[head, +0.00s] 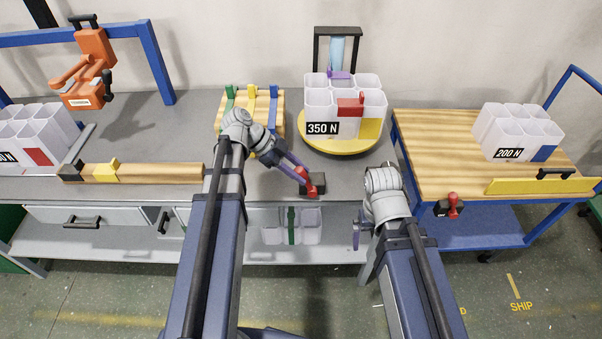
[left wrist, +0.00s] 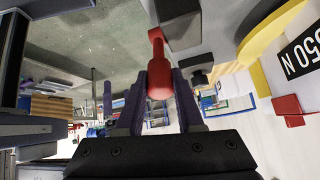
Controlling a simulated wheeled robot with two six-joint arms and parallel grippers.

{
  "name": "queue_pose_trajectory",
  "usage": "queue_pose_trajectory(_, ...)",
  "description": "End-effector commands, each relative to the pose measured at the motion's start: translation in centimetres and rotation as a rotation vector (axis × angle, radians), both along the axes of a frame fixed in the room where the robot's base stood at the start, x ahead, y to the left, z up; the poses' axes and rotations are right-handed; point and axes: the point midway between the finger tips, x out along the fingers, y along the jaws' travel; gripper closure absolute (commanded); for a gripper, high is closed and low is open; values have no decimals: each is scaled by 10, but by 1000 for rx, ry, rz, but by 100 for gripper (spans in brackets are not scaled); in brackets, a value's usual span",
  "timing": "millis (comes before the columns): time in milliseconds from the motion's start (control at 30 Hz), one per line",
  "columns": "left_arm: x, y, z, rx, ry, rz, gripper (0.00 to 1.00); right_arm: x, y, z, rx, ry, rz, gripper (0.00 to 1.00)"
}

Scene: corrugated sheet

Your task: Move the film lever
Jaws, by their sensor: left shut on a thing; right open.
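A red lever (head: 311,188) stands on a small black base (head: 319,181) at the front edge of the grey table, in front of the yellow turntable. I take it as the film lever. My left gripper (head: 303,174) is shut on this red lever. In the left wrist view the red lever's rounded end (left wrist: 158,80) sits between the purple fingers. My right gripper (head: 357,236) is open and empty, low in front of the table edge, partly hidden by its own arm.
The yellow turntable (head: 338,146) carries white cells marked 350 N (head: 322,128), with a black film stand (head: 318,45) behind. A wood-topped cart (head: 430,145) at right has another red lever (head: 453,203) at its front. A wooden beam (head: 160,173) lies left. Bare table lies between.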

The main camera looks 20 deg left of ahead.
Motion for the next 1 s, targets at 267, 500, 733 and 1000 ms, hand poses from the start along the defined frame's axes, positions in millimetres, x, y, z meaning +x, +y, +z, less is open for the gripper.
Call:
queue_pose_trajectory(267,-2,1,-1,1,3,-3,100,0,0,-1,0,0,0,1)
queue_pose_trajectory(500,-2,1,-1,0,3,-1,48,0,0,-1,0,0,0,1)
queue_pose_trajectory(733,-1,1,0,-1,1,0,34,0,0,-1,0,0,0,1)
queue_pose_trajectory(1000,-1,7,9,-2,2,2,34,0,0,9,0,0,0,1)
